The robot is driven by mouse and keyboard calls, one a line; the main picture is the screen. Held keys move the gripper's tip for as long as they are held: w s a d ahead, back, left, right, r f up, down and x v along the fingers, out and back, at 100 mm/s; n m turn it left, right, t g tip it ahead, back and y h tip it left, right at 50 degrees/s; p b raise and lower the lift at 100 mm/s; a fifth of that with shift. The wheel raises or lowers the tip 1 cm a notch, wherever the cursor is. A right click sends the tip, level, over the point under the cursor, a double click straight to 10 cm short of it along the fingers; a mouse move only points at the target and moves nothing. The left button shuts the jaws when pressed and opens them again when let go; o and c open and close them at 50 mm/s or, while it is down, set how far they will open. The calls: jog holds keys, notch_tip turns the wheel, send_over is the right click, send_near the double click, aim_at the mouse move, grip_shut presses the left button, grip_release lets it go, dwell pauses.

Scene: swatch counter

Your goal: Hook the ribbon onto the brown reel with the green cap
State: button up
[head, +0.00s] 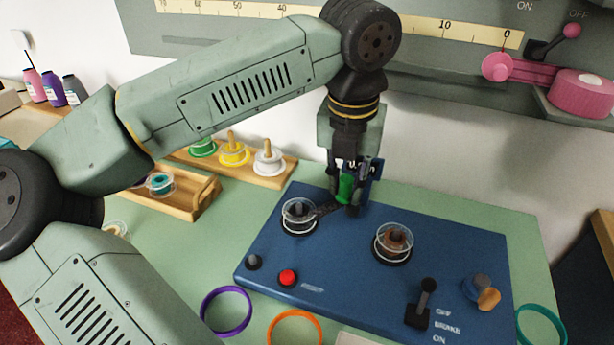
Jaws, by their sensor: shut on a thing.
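A clear-flanged reel (299,216) sits on the left spindle of the blue deck (330,262). A dark ribbon (328,208) stretches from it to the right, up to my gripper (353,208). My gripper points down over the back middle of the deck and is shut on the ribbon's free end, though the fingertips are small and partly hidden. A green upright piece (345,188) shows at the fingers; its base is hidden. The brown reel (394,242) with clear flanges sits on the right spindle, to the right of and nearer than my gripper. I see no green cap on it.
The deck bears a red button (288,277), a black knob (254,262), a lever (424,298) and a blue-and-orange knob (482,290). Purple (226,311), orange (295,328) and teal (541,326) rings lie around it. A wooden rack (270,180) with several spools stands behind left.

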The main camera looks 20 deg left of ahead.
aim_at(398, 230)
jog(key=d+r+m+p, duration=0.1)
jog(key=d+r+m, duration=0.1)
jog(key=d+m, duration=0.7)
jog(key=shift+n+h, duration=0.4)
jog(key=shift+n, duration=0.3)
jog(key=shift+d+f+b, duration=0.15)
jog(key=shift+f+b, duration=0.6)
jog(key=shift+f, duration=0.7)
jog(key=shift+d+f+b, duration=0.15)
jog(key=shift+f+b, duration=0.6)
jog(key=shift+f, duration=0.65)
jog(key=shift+f+b, duration=1.2)
jog(key=o, duration=0.8)
jog(key=shift+o, duration=0.2)
